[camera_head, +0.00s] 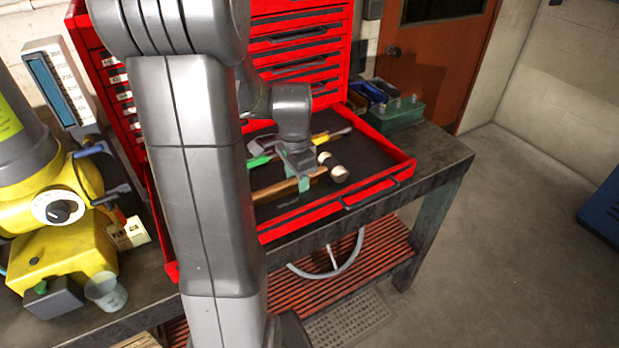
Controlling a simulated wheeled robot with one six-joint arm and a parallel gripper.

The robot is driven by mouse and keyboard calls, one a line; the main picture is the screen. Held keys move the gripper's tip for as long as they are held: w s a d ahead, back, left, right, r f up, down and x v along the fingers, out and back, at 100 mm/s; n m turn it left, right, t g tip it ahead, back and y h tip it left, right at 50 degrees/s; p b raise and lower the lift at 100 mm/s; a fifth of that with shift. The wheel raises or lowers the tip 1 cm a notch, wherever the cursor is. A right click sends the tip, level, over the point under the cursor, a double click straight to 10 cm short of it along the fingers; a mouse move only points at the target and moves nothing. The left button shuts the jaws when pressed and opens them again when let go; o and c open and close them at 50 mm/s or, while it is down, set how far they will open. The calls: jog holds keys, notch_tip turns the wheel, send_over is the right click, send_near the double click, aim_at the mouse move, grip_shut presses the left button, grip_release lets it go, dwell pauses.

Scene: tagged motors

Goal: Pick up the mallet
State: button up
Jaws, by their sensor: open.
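The mallet (338,174) lies in the open red drawer (343,202), with a pale double-ended head and a brown wooden handle that runs left from it. My gripper (302,184) is low over the drawer, pointing down, with its greenish fingertips at the handle just left of the head. The fingers are open. I cannot tell whether they touch the handle. My arm hides the left end of the drawer and perhaps part of the handle.
Other hand tools, including a green-handled one (258,161), lie behind the mallet in the drawer. The red tool chest (295,45) rises behind. A green box (398,113) stands right on the workbench. A yellow machine (60,245) stands left.

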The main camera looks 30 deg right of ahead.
jog(key=shift+w+d+f, duration=0.1)
jog(key=shift+d+f, duration=0.35)
jog(key=shift+d, duration=0.3)
jog(key=shift+w+a+r, duration=0.1)
jog(key=shift+w+a, duration=0.1)
jog(key=shift+a, duration=0.8)
jog(key=c, duration=0.6)
jog(key=shift+a, duration=0.2)
jog(key=c, duration=0.4)
grip_shut()
jog(key=shift+d, duration=0.15)
